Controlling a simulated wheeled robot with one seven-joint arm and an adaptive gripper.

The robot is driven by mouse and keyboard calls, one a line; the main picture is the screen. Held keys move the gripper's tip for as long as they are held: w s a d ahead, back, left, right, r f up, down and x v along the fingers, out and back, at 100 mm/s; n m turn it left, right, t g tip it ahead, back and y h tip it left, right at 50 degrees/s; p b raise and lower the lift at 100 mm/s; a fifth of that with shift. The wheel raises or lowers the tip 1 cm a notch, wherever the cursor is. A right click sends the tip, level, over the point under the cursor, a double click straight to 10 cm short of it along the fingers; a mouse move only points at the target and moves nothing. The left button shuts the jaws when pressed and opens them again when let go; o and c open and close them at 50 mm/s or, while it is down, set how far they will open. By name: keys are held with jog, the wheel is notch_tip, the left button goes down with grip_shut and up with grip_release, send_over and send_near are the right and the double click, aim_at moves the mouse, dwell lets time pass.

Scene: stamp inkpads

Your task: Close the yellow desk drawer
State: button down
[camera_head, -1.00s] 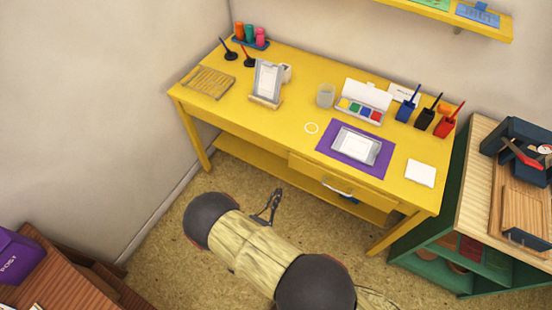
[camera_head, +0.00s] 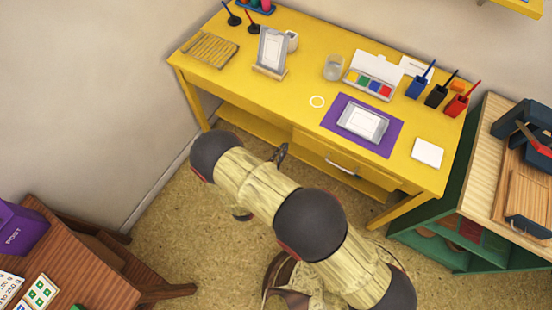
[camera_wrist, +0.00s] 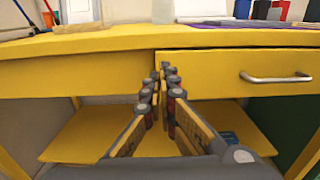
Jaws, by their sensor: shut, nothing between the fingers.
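The yellow desk (camera_head: 240,82) stands against the wall. Its drawer (camera_head: 310,146) is at the right of the front and seems to stick out a little; how far is hard to tell. The drawer has a silver handle (camera_head: 342,167). My gripper (camera_head: 283,151) is in front of the desk, left of the handle, partly hidden by my arm. In the wrist view, my gripper (camera_wrist: 166,70) is shut and empty, its tips over the drawer front's left edge. The drawer (camera_wrist: 215,75) and its handle (camera_wrist: 276,78) lie to the right. Contact cannot be told.
On the desk are a purple mat (camera_head: 335,114), a paint box (camera_head: 372,87), a glass (camera_head: 333,68) and several pen holders. A lower yellow shelf (camera_wrist: 90,135) runs below. A green cabinet (camera_head: 440,226) stands right; a wooden table (camera_head: 75,255) stands at the left front.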

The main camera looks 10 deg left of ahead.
aim_at(294, 131)
jog(key=shift+b+x, duration=0.65)
jog(key=shift+x, duration=2.45)
jog(key=shift+x, duration=1.05)
jog(key=shift+w+r, duration=0.1)
jog(key=shift+r, duration=0.05)
